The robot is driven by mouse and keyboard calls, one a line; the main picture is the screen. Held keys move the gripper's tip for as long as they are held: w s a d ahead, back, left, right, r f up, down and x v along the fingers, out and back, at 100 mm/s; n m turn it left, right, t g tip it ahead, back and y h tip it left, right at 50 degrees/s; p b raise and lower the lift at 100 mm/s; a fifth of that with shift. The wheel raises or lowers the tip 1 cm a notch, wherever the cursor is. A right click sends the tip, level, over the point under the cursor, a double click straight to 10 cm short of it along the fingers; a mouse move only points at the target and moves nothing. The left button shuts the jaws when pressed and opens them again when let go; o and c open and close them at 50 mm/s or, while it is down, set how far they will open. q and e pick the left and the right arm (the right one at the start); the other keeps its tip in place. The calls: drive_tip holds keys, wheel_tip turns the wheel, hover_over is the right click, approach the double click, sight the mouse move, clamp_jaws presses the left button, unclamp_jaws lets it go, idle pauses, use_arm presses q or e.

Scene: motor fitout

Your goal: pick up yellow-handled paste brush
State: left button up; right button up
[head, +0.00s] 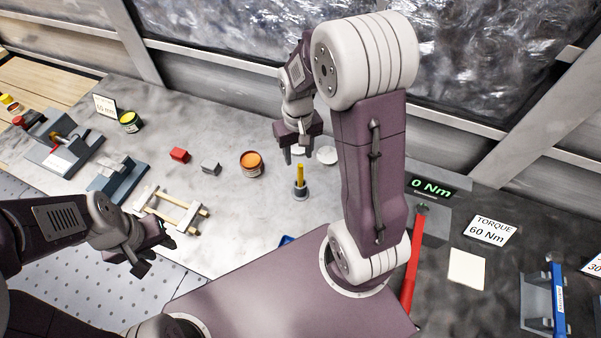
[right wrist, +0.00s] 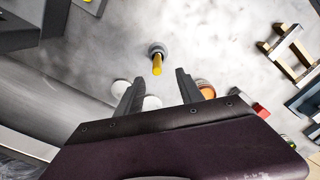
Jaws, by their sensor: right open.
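The yellow-handled paste brush (head: 300,174) stands handle up in a small grey holder (head: 300,193) on the pale worktop. It also shows in the right wrist view (right wrist: 157,65), in line with the gap between my fingers. My right gripper (head: 298,157) is open and empty, fingers pointing down, just behind and above the brush in the head view, apart from it. The brush's lower end is hidden in the holder. My left gripper (head: 156,259) is at the lower left, its fingers apart with nothing between them, near a wooden-barred frame.
An orange-topped tin (head: 251,165) stands left of the brush, with a grey block (head: 211,168) and red block (head: 180,155) beyond. White discs (head: 326,155) lie behind the brush. The wooden-barred frame (head: 172,211) is at left. A red torque wrench (head: 413,262) lies right.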

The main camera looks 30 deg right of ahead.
sight(300, 166)
wheel_tip(300, 166, down, 3)
drive_tip(key=shift+f, duration=0.15)
drive_tip(key=shift+w+d+f+p, duration=0.2)
drive_tip(key=shift+w+d+p, duration=0.05)
drive_tip(key=shift+w+p, duration=0.05)
drive_tip(key=f, duration=0.2)
drive_tip(key=f+p, duration=0.1)
drive_tip(key=shift+s+f, duration=0.35)
drive_tip(key=shift+f, duration=0.4)
drive_tip(key=shift+w+f, duration=0.1)
drive_tip(key=shift+f, duration=0.1)
use_arm(q)
drive_tip(key=shift+w+d+r, duration=0.1)
drive_tip(key=shift+w+r, duration=0.05)
drive_tip(key=shift+r, duration=0.4)
drive_tip(key=shift+w+d+r, duration=0.1)
drive_tip(key=shift+r, duration=0.4)
use_arm(e)
drive_tip(key=shift+w+d, duration=0.1)
drive_tip(key=shift+c, duration=0.3)
